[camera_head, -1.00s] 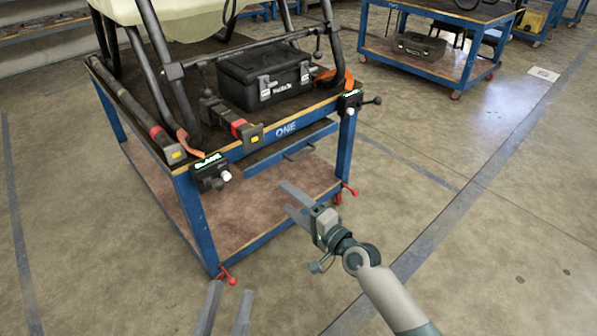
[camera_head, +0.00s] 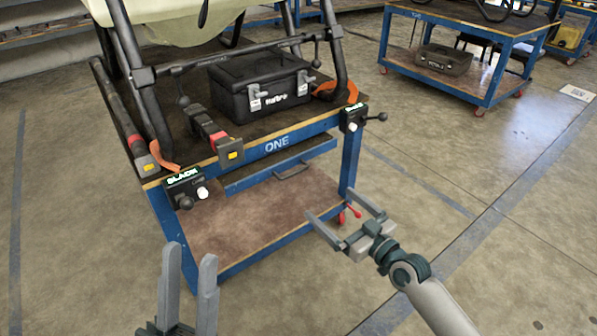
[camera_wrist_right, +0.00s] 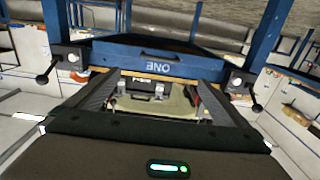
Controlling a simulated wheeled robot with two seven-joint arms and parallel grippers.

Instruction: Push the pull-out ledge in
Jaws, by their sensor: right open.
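The pull-out ledge (camera_head: 262,176) is a blue-edged board with a grey bar handle (camera_head: 292,170), under the top of the blue workbench (camera_head: 348,160) marked ONE. It sticks out a little at the front. It also shows in the right wrist view (camera_wrist_right: 185,53), where the bench appears upside down. My right gripper (camera_head: 332,205) is open and empty, in front of the bench, to the right of and apart from the ledge. My left gripper (camera_head: 190,255) is open and empty, in front of the bench's left front leg and apart from the ledge.
Black clamp boxes with lever knobs sit at the left (camera_head: 185,188) and right (camera_head: 353,117) front corners of the bench. A black toolbox (camera_head: 262,88) and a drone frame stand on top. A lower shelf (camera_head: 250,225) lies below.

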